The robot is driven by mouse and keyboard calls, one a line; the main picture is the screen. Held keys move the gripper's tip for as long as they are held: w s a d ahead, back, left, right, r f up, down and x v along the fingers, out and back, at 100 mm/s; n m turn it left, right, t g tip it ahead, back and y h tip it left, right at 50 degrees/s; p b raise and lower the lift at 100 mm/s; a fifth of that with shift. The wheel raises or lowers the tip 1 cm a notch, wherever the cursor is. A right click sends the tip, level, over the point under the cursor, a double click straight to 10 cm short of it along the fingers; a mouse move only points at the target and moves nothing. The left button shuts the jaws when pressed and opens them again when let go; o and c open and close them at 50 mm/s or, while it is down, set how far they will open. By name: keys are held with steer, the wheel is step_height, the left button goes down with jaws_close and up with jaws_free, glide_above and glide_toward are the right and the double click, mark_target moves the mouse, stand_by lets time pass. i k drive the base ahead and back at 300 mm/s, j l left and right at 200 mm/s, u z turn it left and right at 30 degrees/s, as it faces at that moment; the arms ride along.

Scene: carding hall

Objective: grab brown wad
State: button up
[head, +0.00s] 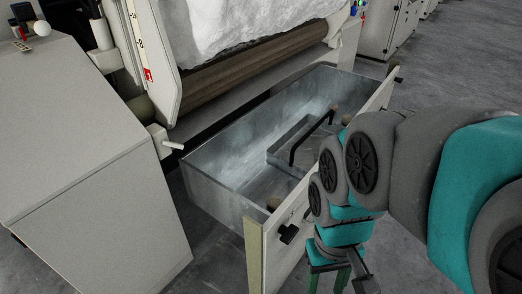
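A small brown lump (273,203), which looks like a brown wad, shows at the near left corner of the open metal drawer (215,187), by its front panel. Another small brown patch (346,119) shows near the drawer's right end, partly hidden by my arm. I cannot tell whether it is also a wad. My gripper (328,282) points down outside the drawer, on the near side of its front panel. Its two green fingers are apart, with nothing visible between them. The fingertips reach the bottom edge of the picture.
A shallow metal tray with a black handle (292,150) sits inside the drawer. The drawer's pale front panel (285,250) stands between my gripper and the inside. A machine with a roller (250,70) and white fibre is behind, and a grey cabinet (85,150) at left. Open floor (455,75) lies at right.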

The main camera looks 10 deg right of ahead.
mark_target(273, 201)
steer(key=u, duration=0.5)
steer(key=i+l+u, duration=0.15)
steer(key=l+u, duration=0.2)
steer(key=l, duration=0.15)
steer(key=i+l+u, duration=0.1)
steer(key=l+u, duration=0.2)
steer(key=l, duration=0.2)
steer(key=l+u, duration=0.35)
steer(key=l, duration=0.15)
steer(key=l+u, duration=0.1)
steer(key=l, duration=1.05)
steer(key=k+l, duration=0.1)
steer(key=l, duration=1.05)
steer(key=i+l, duration=0.15)
steer(key=l, duration=0.15)
steer(key=u, duration=0.05)
